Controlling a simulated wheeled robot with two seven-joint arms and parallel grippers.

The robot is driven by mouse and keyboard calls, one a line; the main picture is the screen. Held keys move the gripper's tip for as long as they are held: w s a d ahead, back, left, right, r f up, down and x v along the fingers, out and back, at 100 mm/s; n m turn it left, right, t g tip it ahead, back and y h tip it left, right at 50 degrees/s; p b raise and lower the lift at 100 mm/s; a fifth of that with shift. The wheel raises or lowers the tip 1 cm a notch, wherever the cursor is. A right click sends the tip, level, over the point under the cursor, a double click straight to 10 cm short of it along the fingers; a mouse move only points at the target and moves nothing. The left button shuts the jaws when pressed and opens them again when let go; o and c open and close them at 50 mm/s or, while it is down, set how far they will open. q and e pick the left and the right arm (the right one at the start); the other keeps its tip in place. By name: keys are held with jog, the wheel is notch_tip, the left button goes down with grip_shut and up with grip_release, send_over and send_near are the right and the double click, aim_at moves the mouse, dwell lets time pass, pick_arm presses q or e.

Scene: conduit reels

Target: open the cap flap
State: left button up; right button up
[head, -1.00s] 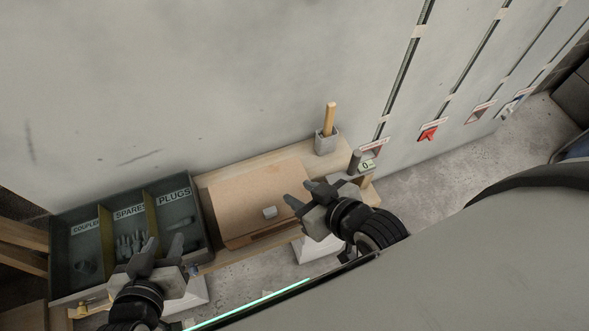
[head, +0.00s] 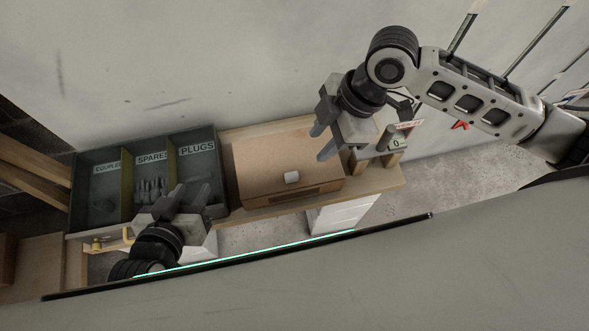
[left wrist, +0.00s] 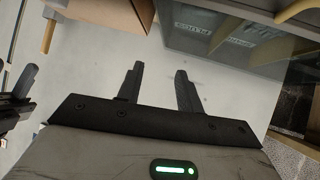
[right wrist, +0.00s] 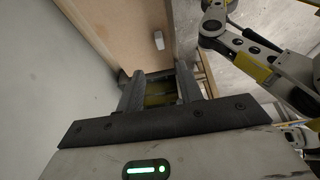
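I cannot pick out a cap flap for certain in any view. My left gripper (head: 191,192) is open and empty near the crate's front right.
A dark crate (head: 212,165) with couplers, spares and plugs compartments stands left of the box. A small label reading 0 (head: 397,143) is at the bench's right end. The wall (head: 240,60) rises behind. White drawers (head: 340,214) are under the bench.

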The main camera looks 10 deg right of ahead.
aim_at(293, 175)
jog(key=b+x, duration=0.1)
jog(key=x, duration=1.2)
jog(key=shift+a+f+b, duration=0.15)
jog(key=shift+f+b, duration=0.05)
jog(key=shift+b, duration=0.2)
jog(key=shift+c, duration=0.3)
jog(key=shift+r, duration=0.1)
grip_shut()
